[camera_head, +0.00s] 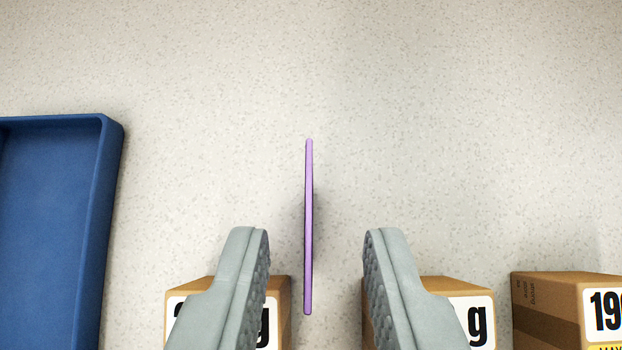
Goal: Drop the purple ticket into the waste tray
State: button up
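The purple ticket (309,228) shows as a thin upright strip, seen edge-on, in the middle of the view. My gripper (316,240) is open, with one grey finger on each side of the ticket's lower part. There is a gap between the ticket and each finger, so neither touches it. The ticket is a little closer to the left finger. A blue tray (108,190) with a raised rim lies at the left edge, partly out of view; the part of its inside that shows is empty.
A carton (188,283) stands behind my left finger and another carton (455,287) behind my right finger, both partly hidden. A third carton (545,300) with a white label is at the lower right. The speckled pale surface is clear across the upper part.

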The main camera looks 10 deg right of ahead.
aim_at(309, 195)
jog(key=shift+x, duration=2.8)
jog(key=shift+w+a+r, duration=0.1)
jog(key=shift+r, duration=0.05)
grip_shut()
